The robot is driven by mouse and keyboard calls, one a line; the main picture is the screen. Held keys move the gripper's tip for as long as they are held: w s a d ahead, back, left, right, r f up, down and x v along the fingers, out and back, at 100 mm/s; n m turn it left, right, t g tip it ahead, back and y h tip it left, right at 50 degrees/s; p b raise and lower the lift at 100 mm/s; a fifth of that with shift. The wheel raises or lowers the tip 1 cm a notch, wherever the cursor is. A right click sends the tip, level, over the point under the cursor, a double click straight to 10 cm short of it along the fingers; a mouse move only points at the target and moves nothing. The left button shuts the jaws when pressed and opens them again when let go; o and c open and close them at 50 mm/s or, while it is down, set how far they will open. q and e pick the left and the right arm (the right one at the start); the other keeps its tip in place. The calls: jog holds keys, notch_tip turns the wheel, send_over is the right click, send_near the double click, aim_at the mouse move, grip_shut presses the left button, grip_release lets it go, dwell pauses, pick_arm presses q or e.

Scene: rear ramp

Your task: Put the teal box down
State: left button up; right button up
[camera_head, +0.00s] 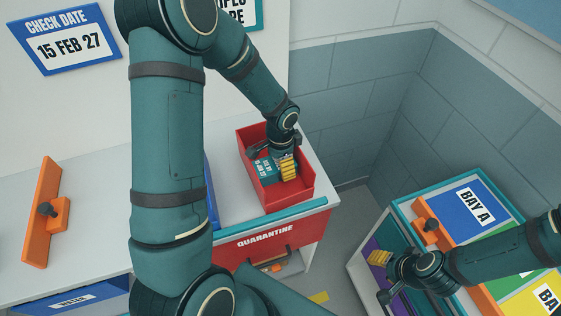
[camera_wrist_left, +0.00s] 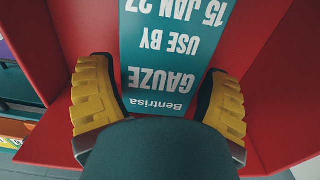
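The teal box (camera_head: 263,168) is inside the red bin (camera_head: 301,194) in the head view. Its white print shows in the left wrist view (camera_wrist_left: 170,55), reading gauze and a use-by date of 15 Jan 27. My left gripper (camera_head: 272,166) reaches down into the bin from above. My right gripper (camera_head: 379,278) is open and empty, at the lower right.
The bin stands on a light counter (camera_head: 232,204) above a red front marked quarantine (camera_head: 265,237). A blue panel edge (camera_head: 211,190) stands left of the bin. An orange bracket (camera_head: 42,215) is farther left. Coloured bays, one with a Bay A sign (camera_head: 474,207), are at right.

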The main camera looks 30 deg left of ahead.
pick_arm(q)
jog(key=shift+o, duration=0.8)
jog(key=shift+r, duration=0.1)
jog(key=shift+r, duration=0.15)
notch_tip(320, 180, up, 12)
jog(key=p, duration=0.1)
jog(key=shift+p, duration=0.3)
